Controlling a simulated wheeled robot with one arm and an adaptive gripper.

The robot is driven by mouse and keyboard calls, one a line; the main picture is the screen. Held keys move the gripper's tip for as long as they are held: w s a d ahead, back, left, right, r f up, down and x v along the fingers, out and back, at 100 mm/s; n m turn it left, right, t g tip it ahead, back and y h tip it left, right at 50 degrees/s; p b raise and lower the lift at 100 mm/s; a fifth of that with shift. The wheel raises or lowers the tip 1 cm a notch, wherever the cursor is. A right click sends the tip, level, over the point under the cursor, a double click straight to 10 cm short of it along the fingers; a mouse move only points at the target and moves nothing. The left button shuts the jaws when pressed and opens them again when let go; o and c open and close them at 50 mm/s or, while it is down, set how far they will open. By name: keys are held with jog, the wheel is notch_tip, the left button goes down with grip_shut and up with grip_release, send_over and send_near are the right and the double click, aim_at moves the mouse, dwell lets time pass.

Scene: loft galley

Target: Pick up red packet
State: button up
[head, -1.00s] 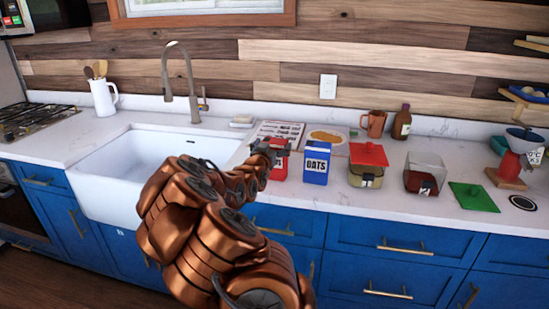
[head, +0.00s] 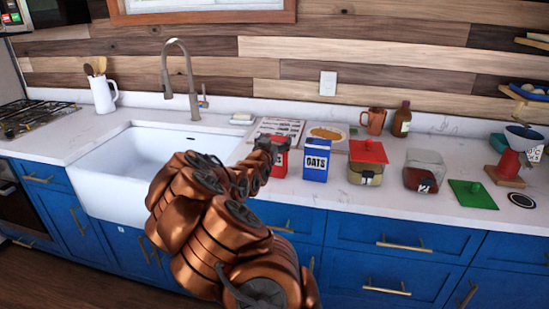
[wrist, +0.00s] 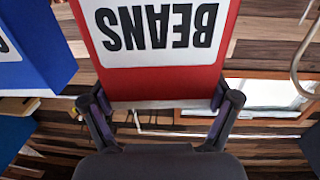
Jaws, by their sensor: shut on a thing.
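The red packet (head: 280,162) stands on the counter just left of the blue OATS packet in the head view. In the wrist view the red packet (wrist: 150,75) fills the upper middle, with a white label reading BEANS upside down. My gripper (wrist: 160,112) has its two fingers on either side of the packet's edge, shut on it. In the head view my gripper (head: 270,148) is at the top of the packet, and my arm hides part of its left side. I cannot tell whether the packet's base touches the counter.
The blue OATS packet (head: 316,166) stands close on the right. Further right are a red-lidded container (head: 366,170), a clear container (head: 423,178) and a green lid (head: 473,194). A dish rack-like tray (head: 272,127) lies behind. The white sink (head: 150,165) is to the left.

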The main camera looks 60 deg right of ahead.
jog(key=c, duration=0.6)
jog(key=shift+o, duration=0.2)
jog(key=shift+r, duration=0.1)
